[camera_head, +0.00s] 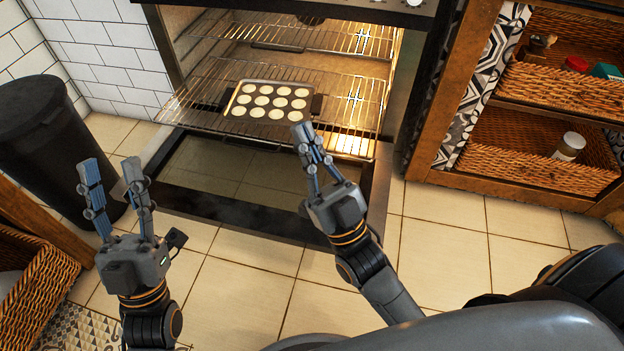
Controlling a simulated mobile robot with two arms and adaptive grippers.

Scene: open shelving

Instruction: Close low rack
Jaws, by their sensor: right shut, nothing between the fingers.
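The oven (165,50) is open, with its door (222,168) folded down in front. The low rack (200,112) is pulled part way out over the door, and a tray (246,118) of pale round pieces sits on it. A higher rack (240,31) is above. My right gripper (304,130) is shut and empty. My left gripper (110,168) is open and empty, to the left of the oven door and apart from the rack.
A dark bin (45,135) stands at the left, close to my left gripper. A wicker basket (35,275) is at the lower left. Wooden shelving (480,185) with baskets and a jar (569,147) stands at the right. The tiled floor (240,290) before the oven door is clear.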

